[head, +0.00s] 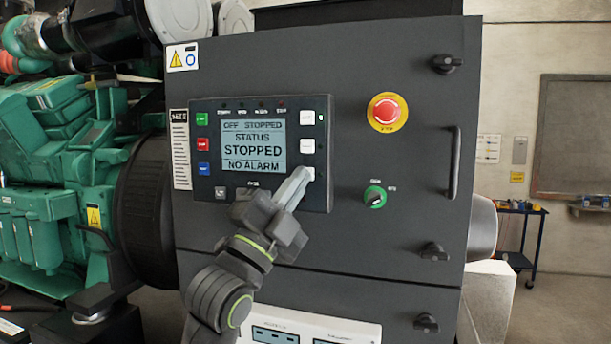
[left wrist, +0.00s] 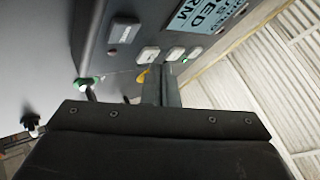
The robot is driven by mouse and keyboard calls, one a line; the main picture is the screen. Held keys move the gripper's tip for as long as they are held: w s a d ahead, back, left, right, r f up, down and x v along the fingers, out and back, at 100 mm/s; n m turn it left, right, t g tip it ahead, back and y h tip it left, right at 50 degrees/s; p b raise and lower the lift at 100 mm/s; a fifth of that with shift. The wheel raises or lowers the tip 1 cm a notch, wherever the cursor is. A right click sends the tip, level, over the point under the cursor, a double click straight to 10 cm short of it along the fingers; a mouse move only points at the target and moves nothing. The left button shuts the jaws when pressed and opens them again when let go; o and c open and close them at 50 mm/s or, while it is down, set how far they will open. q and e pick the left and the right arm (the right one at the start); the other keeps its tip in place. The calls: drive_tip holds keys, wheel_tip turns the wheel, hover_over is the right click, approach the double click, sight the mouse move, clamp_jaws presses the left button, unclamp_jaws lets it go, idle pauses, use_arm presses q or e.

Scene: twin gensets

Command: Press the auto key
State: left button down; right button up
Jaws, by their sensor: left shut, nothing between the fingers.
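The dark control panel (head: 262,150) on the grey cabinet has a lit screen (head: 253,147) reading "OFF STOPPED", "STATUS STOPPED" and "NO ALARM". Right of the screen is a column of white keys: an upper key (head: 307,118), a middle key (head: 307,146) and a lower key (head: 308,173). Their labels are too small to read, so I cannot tell which is auto. My left gripper (head: 300,178) is shut and empty, its fingertips at the lower white key, partly covering it. In the left wrist view its fingers (left wrist: 161,88) point at the panel; contact is unclear.
Left of the screen are green (head: 201,119), red (head: 202,145) and blue (head: 203,169) keys. An emergency stop (head: 387,112) and a green rotary switch (head: 375,196) sit to the right. A door handle (head: 453,163) and latches stick out farther right.

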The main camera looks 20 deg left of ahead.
use_arm(q)
drive_tip(key=shift+w, duration=0.4)
drive_tip(key=shift+s, duration=0.2)
idle(0.3)
drive_tip(key=shift+s, duration=0.75)
drive_tip(key=s, duration=0.6)
drive_tip(key=shift+a+p, duration=0.15)
drive_tip(key=shift+p, duration=0.25)
